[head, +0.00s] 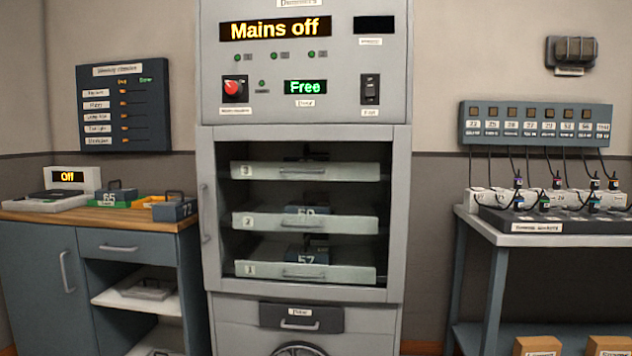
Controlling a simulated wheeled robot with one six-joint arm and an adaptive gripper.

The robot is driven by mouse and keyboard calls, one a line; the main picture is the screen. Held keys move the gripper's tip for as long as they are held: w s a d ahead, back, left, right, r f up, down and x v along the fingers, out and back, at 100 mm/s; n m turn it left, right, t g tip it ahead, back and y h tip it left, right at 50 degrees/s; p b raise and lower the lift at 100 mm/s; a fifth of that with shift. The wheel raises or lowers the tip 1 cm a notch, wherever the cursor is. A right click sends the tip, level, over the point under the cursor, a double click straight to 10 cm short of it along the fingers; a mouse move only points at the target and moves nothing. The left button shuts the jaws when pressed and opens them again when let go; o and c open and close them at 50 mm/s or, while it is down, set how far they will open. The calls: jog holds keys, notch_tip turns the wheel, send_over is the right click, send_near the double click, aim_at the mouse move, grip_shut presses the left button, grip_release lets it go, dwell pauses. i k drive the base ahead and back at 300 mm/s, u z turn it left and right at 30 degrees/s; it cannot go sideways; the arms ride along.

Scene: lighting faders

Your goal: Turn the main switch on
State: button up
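A grey cabinet (304,70) stands in the middle of the head view. Its upper display (275,28) reads "Mains off" in yellow letters. A red rotary knob (232,87) on a dark plate sits at the panel's lower left, with a label below it too small to read surely; it looks like the main switch. A dark rocker switch (370,88) sits at the panel's right. A small green display (305,87) between them reads "Free". My gripper is not in view.
Shelved drawers sit behind the cabinet's framed door (207,210). At left, a wooden-topped bench (100,217) holds boxes and an "Off" display (68,176). A slider board (123,105) hangs above. At right, a table (500,235) holds plugged cables. Cardboard boxes (538,346) stand below it.

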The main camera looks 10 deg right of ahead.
aim_at(234, 88)
jog(key=u, duration=0.3)
jog(key=k, duration=0.25)
jog(key=z, duration=0.55)
jog(key=i, duration=1.2)
jog(key=u, duration=1.15)
jog(key=i, duration=0.75)
jog(key=u, duration=0.85)
